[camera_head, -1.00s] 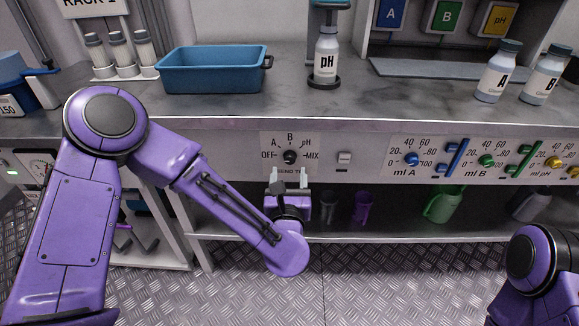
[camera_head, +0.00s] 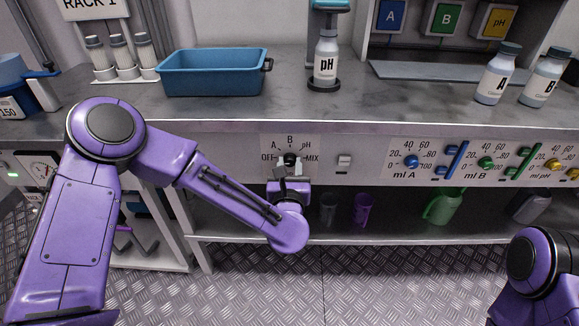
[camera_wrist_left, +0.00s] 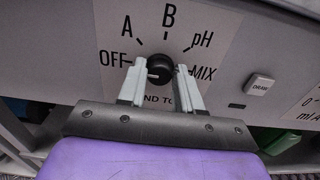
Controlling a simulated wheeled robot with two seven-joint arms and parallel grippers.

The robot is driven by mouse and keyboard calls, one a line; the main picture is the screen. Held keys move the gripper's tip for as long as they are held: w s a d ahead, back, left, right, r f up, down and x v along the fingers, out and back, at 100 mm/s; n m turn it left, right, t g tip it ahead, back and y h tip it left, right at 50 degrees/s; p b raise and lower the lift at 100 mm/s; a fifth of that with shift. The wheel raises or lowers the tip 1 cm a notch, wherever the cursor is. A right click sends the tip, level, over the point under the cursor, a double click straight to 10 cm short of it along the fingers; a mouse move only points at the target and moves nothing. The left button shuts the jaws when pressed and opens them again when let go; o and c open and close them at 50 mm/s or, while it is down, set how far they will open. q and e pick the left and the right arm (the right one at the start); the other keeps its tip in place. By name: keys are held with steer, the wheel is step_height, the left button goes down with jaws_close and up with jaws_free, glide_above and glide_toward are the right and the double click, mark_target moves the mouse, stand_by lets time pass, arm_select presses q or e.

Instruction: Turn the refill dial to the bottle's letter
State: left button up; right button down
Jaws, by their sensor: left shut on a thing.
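The black refill dial (camera_wrist_left: 160,68) sits on the front panel, with OFF, A, B, pH and MIX around it. Its pale pointer mark faces left, toward OFF. My left gripper (camera_wrist_left: 160,78) has its two pale fingers on either side of the dial and is shut on it; it also shows in the head view (camera_head: 289,163), partly covering the dial. A white bottle lettered pH (camera_head: 326,62) stands upright on the small dark stand above the counter. My right gripper is out of view.
A pale switch (camera_head: 344,161) sits right of the dial. Further right are the blue (camera_head: 411,161) and green (camera_head: 487,161) dosing knobs. A blue bin (camera_head: 212,80), bottle A (camera_head: 496,78) and bottle B (camera_head: 545,80) stand on the counter. The counter's front edge overhangs the panel.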

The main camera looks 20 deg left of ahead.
arm_select(q)
steer(key=shift+m, duration=0.3)
steer(key=m, duration=0.3)
steer(key=shift+d, duration=0.1)
steer(key=m+p, duration=0.1)
steer(key=m, duration=0.2)
steer(key=shift+m, duration=0.3)
steer(key=m+p, duration=0.1)
steer(key=m, duration=0.2)
steer(key=shift+m, duration=0.3)
steer(key=m+p, duration=0.1)
steer(key=m, duration=0.2)
steer(key=shift+d+f+m, duration=0.1)
steer(key=shift+m, duration=0.2)
steer(key=m+p, duration=0.2)
steer(key=m, duration=0.4)
steer(key=shift+f, duration=0.1)
steer(key=m+p, duration=0.2)
steer(key=m, duration=0.4)
steer(key=shift+f, duration=0.15)
